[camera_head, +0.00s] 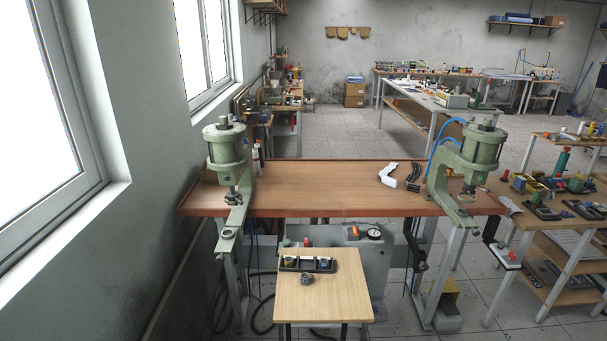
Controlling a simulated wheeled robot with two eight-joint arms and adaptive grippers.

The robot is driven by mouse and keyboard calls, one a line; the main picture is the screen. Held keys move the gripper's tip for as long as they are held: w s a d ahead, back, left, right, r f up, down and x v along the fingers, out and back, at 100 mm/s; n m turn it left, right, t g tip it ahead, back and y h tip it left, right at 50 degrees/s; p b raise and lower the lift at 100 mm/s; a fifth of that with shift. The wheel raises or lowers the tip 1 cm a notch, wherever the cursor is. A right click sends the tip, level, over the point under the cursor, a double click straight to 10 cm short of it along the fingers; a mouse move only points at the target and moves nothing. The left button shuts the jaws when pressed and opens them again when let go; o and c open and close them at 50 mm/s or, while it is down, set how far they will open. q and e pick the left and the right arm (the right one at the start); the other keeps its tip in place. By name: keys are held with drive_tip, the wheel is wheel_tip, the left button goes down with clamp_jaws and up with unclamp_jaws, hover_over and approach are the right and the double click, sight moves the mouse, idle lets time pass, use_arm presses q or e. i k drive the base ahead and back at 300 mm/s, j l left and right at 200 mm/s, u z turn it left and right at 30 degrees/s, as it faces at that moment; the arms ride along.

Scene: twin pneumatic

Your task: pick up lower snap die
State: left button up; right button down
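A small wooden table (333,302) stands in front of the bench. A dark rack (307,264) lies across it and holds a few small metal pieces. A small dark grey round metal piece (307,279) sits on the bare wood just in front of the rack. It looks like a die, but I cannot tell whether it or a piece in the rack is the lower snap die. Neither of my grippers is in view.
Green pneumatic presses stand at the left (226,160) and right (481,150) ends of the wooden bench (315,190). A white tool (388,175) lies on the bench. A cluttered shelf table (565,232) stands at the right. The small table's front half is clear.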

sight(305, 277)
drive_tip(key=i+z, duration=0.25)
drive_tip(key=i, duration=0.2)
drive_tip(key=i+j+z, duration=0.3)
drive_tip(key=i, duration=0.15)
drive_tip(key=l, duration=0.1)
